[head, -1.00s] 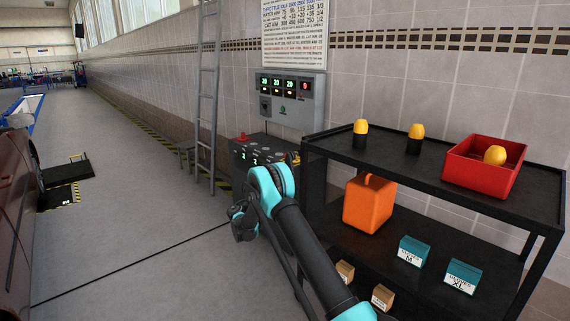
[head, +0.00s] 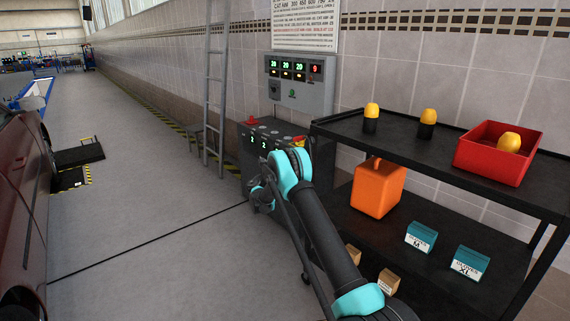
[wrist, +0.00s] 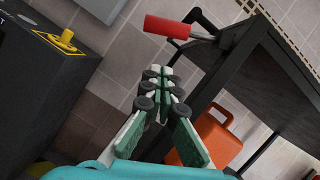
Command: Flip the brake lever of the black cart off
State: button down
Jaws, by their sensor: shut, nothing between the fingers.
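The black cart (head: 400,160) stands at the right in the head view, with an upper and a lower shelf. In the wrist view its dark frame (wrist: 235,60) runs along the right. A lever with a red handle (wrist: 168,27) sticks out from the cart's upper corner, pointing left. My gripper (wrist: 157,88) is shut and empty, below the red handle in the picture and apart from it. In the head view my gripper (head: 262,198) is beside the cart's left end, partly hidden by my arm. I cannot clearly make out the lever there.
A dark control box (head: 262,140) stands by the wall, left of the cart; its yellow switch (wrist: 62,40) shows in the wrist view. An orange canister (head: 378,188) is on the lower shelf, a red bin (head: 490,165) on top. Open floor (head: 150,220) lies left.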

aim_at(303, 137)
jog(key=w+d+r, duration=0.2)
jog(key=w+r, duration=0.2)
jog(key=shift+w+d+r, duration=0.15)
jog(key=shift+d, duration=0.15)
jog(key=shift+r, duration=0.1)
jog(key=shift+w+a+r+m, duration=0.1)
jog(key=shift+a+r+m, duration=0.05)
jog(key=shift+m, duration=0.35)
